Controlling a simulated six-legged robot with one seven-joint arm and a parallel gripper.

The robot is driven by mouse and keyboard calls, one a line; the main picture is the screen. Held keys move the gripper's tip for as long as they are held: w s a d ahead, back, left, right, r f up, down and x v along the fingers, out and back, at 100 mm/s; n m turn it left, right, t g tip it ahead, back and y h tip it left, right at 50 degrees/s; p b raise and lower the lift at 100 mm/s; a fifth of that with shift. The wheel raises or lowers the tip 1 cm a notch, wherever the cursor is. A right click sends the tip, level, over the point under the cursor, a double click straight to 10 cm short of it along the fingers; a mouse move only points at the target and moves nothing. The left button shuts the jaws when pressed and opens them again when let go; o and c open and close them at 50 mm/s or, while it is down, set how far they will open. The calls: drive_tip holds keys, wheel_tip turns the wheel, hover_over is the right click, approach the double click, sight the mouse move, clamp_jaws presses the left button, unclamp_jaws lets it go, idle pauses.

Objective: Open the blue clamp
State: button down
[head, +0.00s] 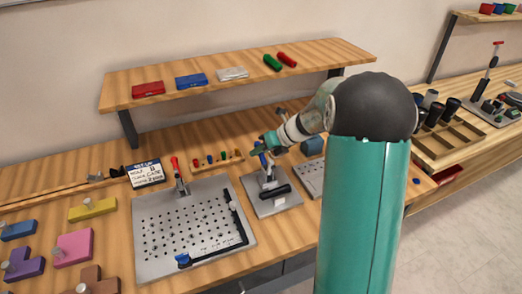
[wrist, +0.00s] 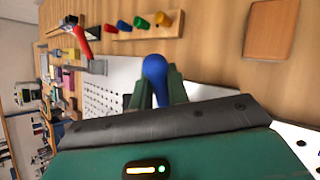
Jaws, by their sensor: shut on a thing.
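The blue clamp stands on a small grey plate (head: 280,205) in the middle of the bench, and its blue handle (head: 263,160) points up. In the wrist view the rounded blue handle (wrist: 155,68) sits between the two green fingers of my gripper (wrist: 158,92). My gripper (head: 263,146) is shut on this handle near its top. The lower part of the clamp is partly hidden behind my gripper in the wrist view.
A red-handled clamp (head: 177,172) stands at the back of a larger perforated plate (head: 150,258) to the left. A wooden strip with small coloured pegs (head: 215,165) lies behind. A shelf (head: 240,82) overhangs the bench's back. Coloured blocks (head: 75,248) lie at left.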

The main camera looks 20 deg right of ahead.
drive_tip(key=shift+w+f+g, duration=0.15)
drive_tip(key=shift+f+g, duration=0.15)
drive_tip(key=shift+g, duration=0.2)
drive_tip(key=c, duration=1.4)
unclamp_jaws()
drive_tip(key=v, duration=1.3)
drive_tip(key=shift+d+r, duration=0.15)
drive_tip(key=shift+r, duration=0.15)
